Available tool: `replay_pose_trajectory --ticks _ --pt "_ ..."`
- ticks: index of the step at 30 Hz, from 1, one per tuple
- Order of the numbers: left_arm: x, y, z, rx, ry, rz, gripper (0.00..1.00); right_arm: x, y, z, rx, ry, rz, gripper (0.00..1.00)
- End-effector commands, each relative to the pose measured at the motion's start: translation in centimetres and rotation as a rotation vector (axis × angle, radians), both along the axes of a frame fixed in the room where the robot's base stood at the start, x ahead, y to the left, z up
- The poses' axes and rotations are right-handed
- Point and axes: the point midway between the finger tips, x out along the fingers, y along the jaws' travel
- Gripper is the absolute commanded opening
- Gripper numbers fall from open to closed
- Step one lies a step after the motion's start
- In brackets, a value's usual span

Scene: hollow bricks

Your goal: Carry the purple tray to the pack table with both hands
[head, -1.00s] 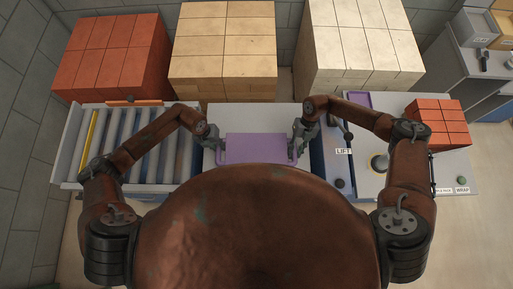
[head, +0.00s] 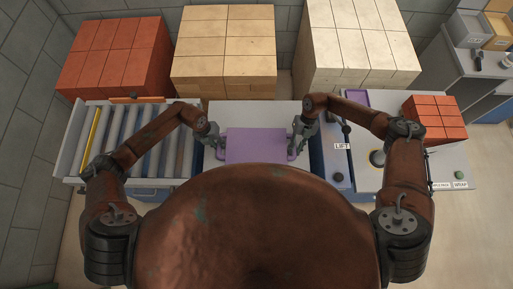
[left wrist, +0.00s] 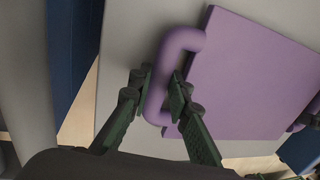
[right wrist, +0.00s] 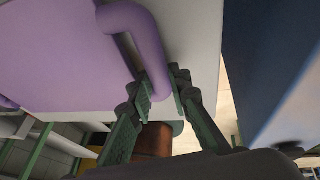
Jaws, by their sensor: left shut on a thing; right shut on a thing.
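The purple tray (head: 256,146) is a flat panel with a rounded handle at each side, in front of my body in the head view. It is over a pale surface (head: 254,110); I cannot tell whether it touches it. My left gripper (head: 218,145) is shut on the left handle, which shows between its fingers in the left wrist view (left wrist: 158,92). My right gripper (head: 297,145) is shut on the right handle, seen in the right wrist view (right wrist: 155,75). My body hides the tray's near edge. No table can be surely read as the pack table.
A roller conveyor (head: 135,145) lies left. Right is a blue-sided station (head: 340,160) marked LIFT, then a grey-topped table (head: 395,170) with red bricks (head: 436,117). Red, tan and cream brick stacks (head: 225,50) stand behind. Another bench (head: 470,65) with bins is at far right.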

Motion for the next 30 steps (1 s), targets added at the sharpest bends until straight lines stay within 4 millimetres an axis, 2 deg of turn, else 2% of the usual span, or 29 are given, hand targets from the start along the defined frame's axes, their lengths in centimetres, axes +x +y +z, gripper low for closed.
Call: replay_pose_trajectory --ticks 10,24,30 --pt "0.1 -0.1 0.6 -0.002 -0.004 0.002 0.0 -0.1 0.0 0.4 0.0 -0.003 0.003 0.0" --pt "0.3 -0.1 5.0 -0.003 -0.011 0.003 0.0 0.1 0.0 4.8 0.001 -0.009 0.002 0.0" --pt "0.3 -0.1 5.6 -0.003 -0.012 0.002 0.0 0.1 0.0 5.4 0.001 -0.009 0.002 0.0"
